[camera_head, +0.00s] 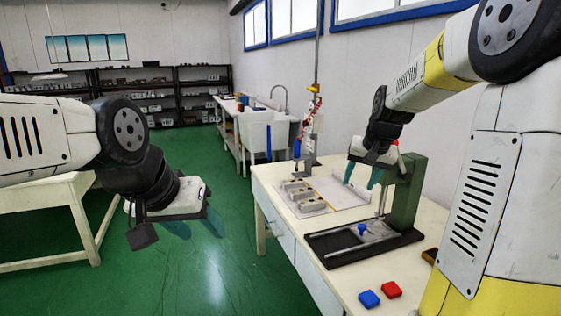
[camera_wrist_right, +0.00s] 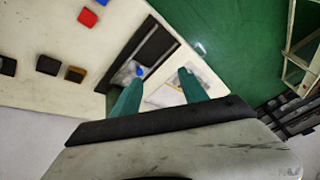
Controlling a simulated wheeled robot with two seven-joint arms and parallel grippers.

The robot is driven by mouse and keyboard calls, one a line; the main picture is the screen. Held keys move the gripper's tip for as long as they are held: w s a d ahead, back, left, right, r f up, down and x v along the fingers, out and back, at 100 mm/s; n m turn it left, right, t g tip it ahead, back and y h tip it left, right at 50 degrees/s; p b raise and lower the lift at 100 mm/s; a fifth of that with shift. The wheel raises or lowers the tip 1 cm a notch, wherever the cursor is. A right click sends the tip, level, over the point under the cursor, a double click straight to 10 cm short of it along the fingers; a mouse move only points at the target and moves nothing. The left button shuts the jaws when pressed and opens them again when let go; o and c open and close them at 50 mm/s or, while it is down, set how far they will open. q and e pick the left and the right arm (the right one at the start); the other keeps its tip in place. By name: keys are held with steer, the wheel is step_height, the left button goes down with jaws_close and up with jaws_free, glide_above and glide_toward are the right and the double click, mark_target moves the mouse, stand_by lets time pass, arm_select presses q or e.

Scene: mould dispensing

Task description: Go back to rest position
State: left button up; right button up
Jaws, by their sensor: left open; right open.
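My left gripper (camera_head: 192,226) is at the left in the head view, over the green floor, open with nothing between its teal fingers. My right gripper (camera_head: 361,176) is above the workbench (camera_head: 270,180), beside the green press stand (camera_head: 404,195). It is open and empty. In the right wrist view its two teal fingers (camera_wrist_right: 160,98) stand apart, with the bench and the press's dark base below them.
Grey mould blocks (camera_head: 312,205) sit on a pale sheet. A blue block (camera_head: 369,298) and a red block (camera_head: 392,289) lie near the bench front. A dispensing stand (camera_head: 308,160) rises at the back. A table (camera_head: 65,200) stands left; green floor lies between.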

steer(key=s+a+r+n, duration=0.1)
steer(key=s+a, duration=0.3)
steer(key=s, duration=0.9)
steer(key=s+a+r+n+y, duration=0.1)
steer(key=s+a, duration=0.3)
steer(key=s, duration=0.8)
steer(key=shift+s+r+n+t, duration=0.15)
steer(key=shift+s+n+t, duration=0.25)
steer(key=shift+n, duration=0.4)
